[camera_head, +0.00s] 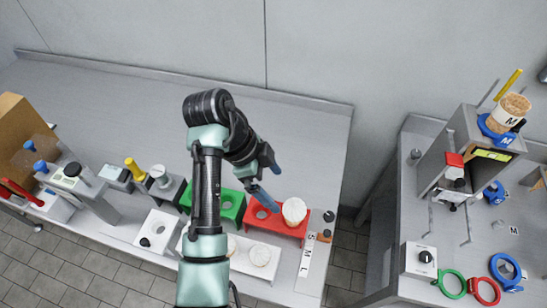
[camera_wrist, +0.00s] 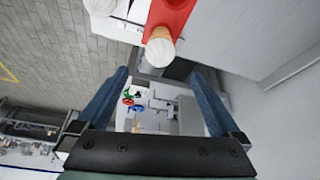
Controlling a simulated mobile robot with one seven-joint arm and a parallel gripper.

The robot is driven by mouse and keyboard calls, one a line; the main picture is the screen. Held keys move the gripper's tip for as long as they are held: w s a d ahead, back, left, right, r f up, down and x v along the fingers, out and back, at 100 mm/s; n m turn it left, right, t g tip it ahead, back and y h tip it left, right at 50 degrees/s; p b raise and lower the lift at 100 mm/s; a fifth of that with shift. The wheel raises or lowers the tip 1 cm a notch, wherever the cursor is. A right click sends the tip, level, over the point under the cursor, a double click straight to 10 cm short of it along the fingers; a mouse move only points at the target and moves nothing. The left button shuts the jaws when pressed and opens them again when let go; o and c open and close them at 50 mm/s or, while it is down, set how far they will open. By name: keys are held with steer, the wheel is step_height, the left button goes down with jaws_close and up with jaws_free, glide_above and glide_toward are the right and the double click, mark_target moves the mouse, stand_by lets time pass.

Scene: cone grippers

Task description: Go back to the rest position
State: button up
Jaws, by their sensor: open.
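My gripper (camera_head: 278,191) is open and empty, over the left part of the red stand (camera_head: 267,227). In the wrist view its two blue fingers (camera_wrist: 159,72) are spread wide with nothing between them. A cone with a white top (camera_head: 294,211) stands in the right part of the red stand, just right of the fingertips. In the wrist view the cone (camera_wrist: 159,50) hangs from the red stand (camera_wrist: 168,12) near the top edge, beyond the fingertips and apart from them. My arm rises from the bottom middle of the head view and bends right.
A white stand with round white-topped items (camera_head: 260,256) is in front of the red stand. A green stand (camera_head: 233,205) is to its left. Several dispensers stand farther left. A grey side table (camera_head: 400,220) with a machine and coloured rings is at right, across a floor gap. The counter's back is clear.

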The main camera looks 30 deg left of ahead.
stand_by(0.3)
steer(key=w+d+r+n+t+y+b, duration=0.2)
steer(key=w+d+r+n+t+y, duration=0.15)
steer(key=w+r+t, duration=0.6)
steer(key=w+d+r+n+t, duration=0.1)
steer(key=w+d+r, duration=0.15)
steer(key=r, duration=0.45)
steer(key=w+d+r+n+t, duration=0.1)
steer(key=w+d+r+t, duration=0.15)
steer(key=r, duration=0.55)
steer(key=s+d+r+n+t+y+b, duration=0.1)
steer(key=s+d+r+n+t, duration=0.15)
steer(key=r, duration=0.55)
steer(key=s+d+r+n+t, duration=0.1)
steer(key=s+d+r+t, duration=0.25)
steer(key=r, duration=0.45)
steer(key=s+d+r+n+t, duration=0.1)
steer(key=s+d+r+t, duration=0.1)
steer(key=s+r, duration=0.3)
steer(key=s+d+r+n+t+b, duration=0.1)
steer(key=s+d+r+n+t, duration=0.1)
steer(key=s+r+t, duration=0.2)
step_height(320, 180, up, 2)
steer(key=shift+s+r, duration=0.2)
steer(key=shift+s, duration=0.9)
steer(key=shift+d, duration=0.15)
